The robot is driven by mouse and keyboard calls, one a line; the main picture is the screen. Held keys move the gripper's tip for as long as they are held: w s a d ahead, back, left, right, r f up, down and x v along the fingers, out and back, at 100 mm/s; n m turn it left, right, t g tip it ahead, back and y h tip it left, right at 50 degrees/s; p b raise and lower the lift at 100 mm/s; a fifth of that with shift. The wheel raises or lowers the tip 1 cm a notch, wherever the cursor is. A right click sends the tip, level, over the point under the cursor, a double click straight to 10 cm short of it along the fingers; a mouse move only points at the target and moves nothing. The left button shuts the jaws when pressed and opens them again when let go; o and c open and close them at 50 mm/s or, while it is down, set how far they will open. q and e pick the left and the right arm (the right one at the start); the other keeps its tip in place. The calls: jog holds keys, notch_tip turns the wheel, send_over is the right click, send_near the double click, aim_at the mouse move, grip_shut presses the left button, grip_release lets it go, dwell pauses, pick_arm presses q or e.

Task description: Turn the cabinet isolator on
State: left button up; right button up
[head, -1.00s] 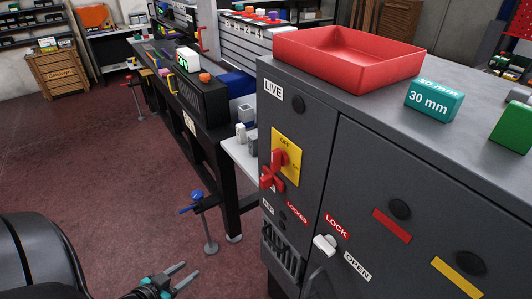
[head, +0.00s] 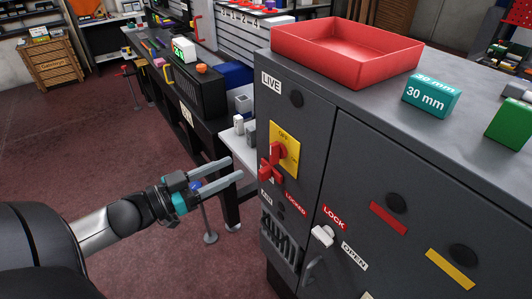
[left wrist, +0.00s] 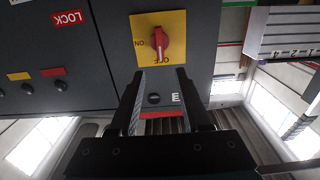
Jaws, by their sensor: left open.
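The cabinet isolator is a red rotary handle (head: 277,152) on a yellow plate (head: 289,160), on the narrow left face of the dark grey cabinet. In the left wrist view the handle (left wrist: 159,40) lies in line with the OFF mark, and the ON mark is at the plate's left side. My left gripper (head: 237,168) is open and empty, its two parallel fingers pointing at that face from the left. It is apart from the handle. In the left wrist view the handle sits beyond the gap between the fingertips (left wrist: 160,76). My right gripper is not in view.
A red tray (head: 345,72), a teal 30 mm block (head: 431,96) and a green block (head: 510,123) stand on the cabinet top. A white latch (head: 322,235) sits between LOCK and OPEN labels. A workbench (head: 190,100) stands behind. Floor at left is open.

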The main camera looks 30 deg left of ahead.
aim_at(271, 151)
pick_arm(q)
jog(key=b+x, duration=0.1)
jog(key=x, duration=0.9)
jog(key=shift+w, duration=0.3)
jog(key=shift+c, duration=0.4)
jog(key=shift+d, duration=0.1)
grip_shut()
